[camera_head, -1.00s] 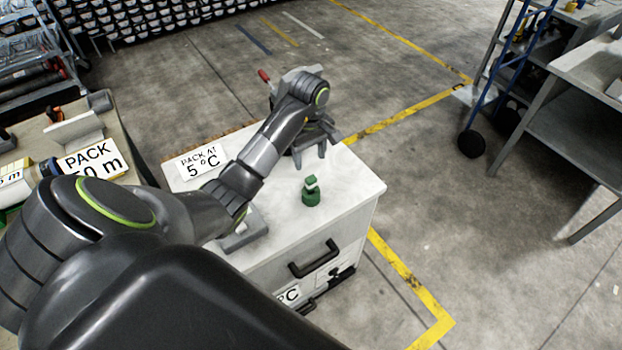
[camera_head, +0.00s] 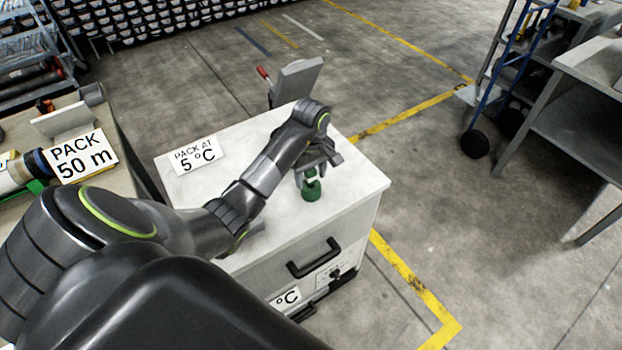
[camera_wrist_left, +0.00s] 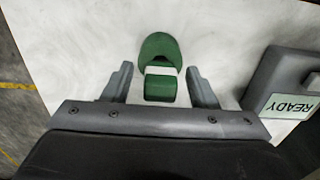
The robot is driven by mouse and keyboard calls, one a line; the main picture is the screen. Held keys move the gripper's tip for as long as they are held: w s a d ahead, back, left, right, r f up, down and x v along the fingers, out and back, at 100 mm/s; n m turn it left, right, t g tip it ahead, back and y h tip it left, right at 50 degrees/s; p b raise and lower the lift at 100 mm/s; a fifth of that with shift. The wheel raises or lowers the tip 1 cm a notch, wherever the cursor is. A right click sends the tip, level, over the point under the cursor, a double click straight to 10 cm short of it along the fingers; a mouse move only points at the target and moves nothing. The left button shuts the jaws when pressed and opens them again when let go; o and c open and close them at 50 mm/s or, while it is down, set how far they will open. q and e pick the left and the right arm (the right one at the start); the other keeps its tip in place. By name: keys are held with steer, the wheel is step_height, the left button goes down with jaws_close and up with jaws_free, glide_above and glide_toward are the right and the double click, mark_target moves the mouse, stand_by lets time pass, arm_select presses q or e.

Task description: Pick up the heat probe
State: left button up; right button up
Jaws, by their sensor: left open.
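The object that looks like the heat probe (camera_head: 311,193) is small and green with a pale band, standing on the white cabinet top (camera_head: 235,150). In the left wrist view the green probe (camera_wrist_left: 160,84) lies ahead, between the lines of the two fingers. My left gripper (camera_head: 318,175) is open and empty just behind and above the probe, partly covering its top in the head view. In the left wrist view my left gripper (camera_wrist_left: 160,85) has one finger on each side of the probe's near end, with gaps on both sides. My right gripper is out of view.
A grey device with a READY label (camera_wrist_left: 290,100) stands on the cabinet right of the probe in the wrist view. A "PACK AT 5 °C" sign (camera_head: 197,155) lies at the cabinet's left back. A bench with a "PACK 50 m" sign (camera_head: 80,156) stands left.

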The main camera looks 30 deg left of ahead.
arm_select(q)
steer(key=shift+f, duration=0.2)
steer(key=c, duration=1.1)
steer(key=shift+r+b, duration=0.3)
steer(key=shift+r, duration=0.95)
step_height(320, 180, up, 6)
steer(key=p, duration=0.5)
steer(key=shift+r+p, duration=0.25)
steer(key=shift+p, duration=0.05)
steer(key=shift+r+p, duration=0.55)
